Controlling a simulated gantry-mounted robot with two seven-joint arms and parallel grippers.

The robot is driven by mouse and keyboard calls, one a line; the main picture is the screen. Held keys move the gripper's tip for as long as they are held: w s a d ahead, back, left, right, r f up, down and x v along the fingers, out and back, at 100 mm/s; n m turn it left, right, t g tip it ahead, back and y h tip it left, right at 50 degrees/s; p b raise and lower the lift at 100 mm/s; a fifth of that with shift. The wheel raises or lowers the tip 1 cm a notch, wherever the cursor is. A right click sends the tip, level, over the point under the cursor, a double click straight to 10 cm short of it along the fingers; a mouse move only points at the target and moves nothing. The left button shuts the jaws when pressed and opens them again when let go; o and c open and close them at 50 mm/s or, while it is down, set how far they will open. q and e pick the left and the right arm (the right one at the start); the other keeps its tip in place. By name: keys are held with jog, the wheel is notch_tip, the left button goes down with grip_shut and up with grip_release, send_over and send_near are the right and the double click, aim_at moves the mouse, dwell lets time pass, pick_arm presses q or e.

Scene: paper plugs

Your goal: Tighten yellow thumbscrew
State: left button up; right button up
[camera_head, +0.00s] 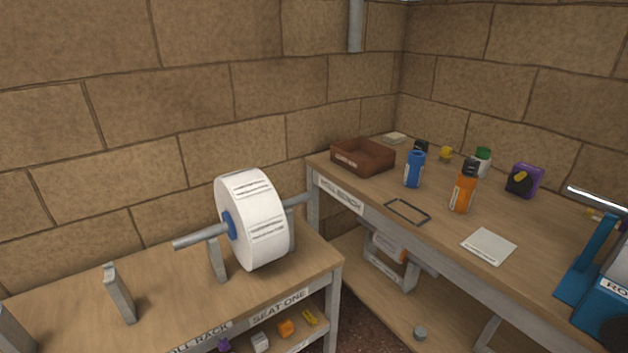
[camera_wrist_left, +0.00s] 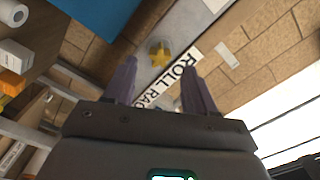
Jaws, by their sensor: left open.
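A yellow star-shaped knob (camera_wrist_left: 159,55), which looks like the thumbscrew, sits on a pale round base in the left wrist view, beside the ROLL RACK label (camera_wrist_left: 176,78). My left gripper (camera_wrist_left: 158,82) is open and empty. Its two fingers point toward the knob, which appears just beyond and between their tips, apart from them. I cannot tell how tight the knob is. The head view shows neither gripper, and I cannot make out this knob there.
A white paper roll (camera_head: 262,225) hangs on a grey bar (camera_head: 200,237) over the left bench (camera_head: 170,290). The right bench holds a brown tray (camera_head: 350,163), a blue bottle (camera_head: 414,170), an orange bottle (camera_head: 463,190), a purple tape case (camera_head: 525,180) and a white card (camera_head: 489,246).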

pick_arm(q)
jog(key=shift+w+a, duration=0.1)
jog(key=shift+a, duration=0.05)
jog(key=shift+x, duration=1.9)
jog(key=c, duration=1)
grip_shut()
jog(key=shift+p, duration=0.3)
